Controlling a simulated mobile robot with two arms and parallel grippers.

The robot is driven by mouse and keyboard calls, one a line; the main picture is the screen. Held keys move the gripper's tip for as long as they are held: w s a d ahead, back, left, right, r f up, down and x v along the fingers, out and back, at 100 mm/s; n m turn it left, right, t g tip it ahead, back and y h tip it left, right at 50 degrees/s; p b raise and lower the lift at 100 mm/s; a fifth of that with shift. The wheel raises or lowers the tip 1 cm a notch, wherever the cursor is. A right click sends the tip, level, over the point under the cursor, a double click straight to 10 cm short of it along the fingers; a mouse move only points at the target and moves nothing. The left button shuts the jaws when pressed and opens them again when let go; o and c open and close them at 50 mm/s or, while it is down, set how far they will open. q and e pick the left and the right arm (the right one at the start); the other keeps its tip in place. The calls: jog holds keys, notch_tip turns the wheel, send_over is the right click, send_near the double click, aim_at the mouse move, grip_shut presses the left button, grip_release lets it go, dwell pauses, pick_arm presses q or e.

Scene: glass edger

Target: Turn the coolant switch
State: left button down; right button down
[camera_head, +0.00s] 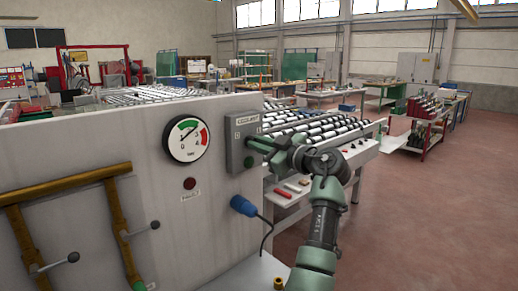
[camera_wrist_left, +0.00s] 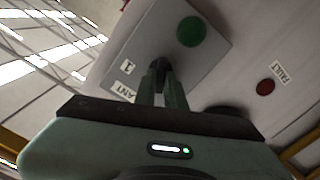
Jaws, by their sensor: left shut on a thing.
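The coolant switch box (camera_head: 240,133) is a grey box at the right end of the pale machine panel, with a label at its top. A green button (camera_head: 248,162) sits low on it and also shows in the wrist view (camera_wrist_left: 191,31). My left gripper (camera_head: 257,144) is at the right part of the box face. Its fingers are shut on the switch knob, which they mostly hide. In the wrist view the fingertips (camera_wrist_left: 161,66) meet at a small dark part beside the "1" label (camera_wrist_left: 127,67). The knob's exact angle cannot be told. My right gripper is out of view.
A pressure gauge (camera_head: 186,139) and a red fault lamp (camera_head: 190,183) are left of the box. A blue plug (camera_head: 243,206) with a cable is below it. Brass-coloured pipes (camera_head: 67,185) are at the left. A roller table (camera_head: 318,133) stands behind my arm; open floor lies right.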

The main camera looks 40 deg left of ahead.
pick_arm(q)
jog(key=shift+w+r+m, duration=0.1)
jog(key=shift+w+m, duration=0.05)
jog(key=shift+m, duration=3.15)
jog(key=shift+w+r+m, duration=0.1)
jog(key=shift+m, duration=3.5)
jog(key=c, duration=1.7)
grip_release()
jog(key=shift+o, duration=1.1)
jog(key=shift+a+f, duration=0.1)
jog(key=shift+f, duration=0.05)
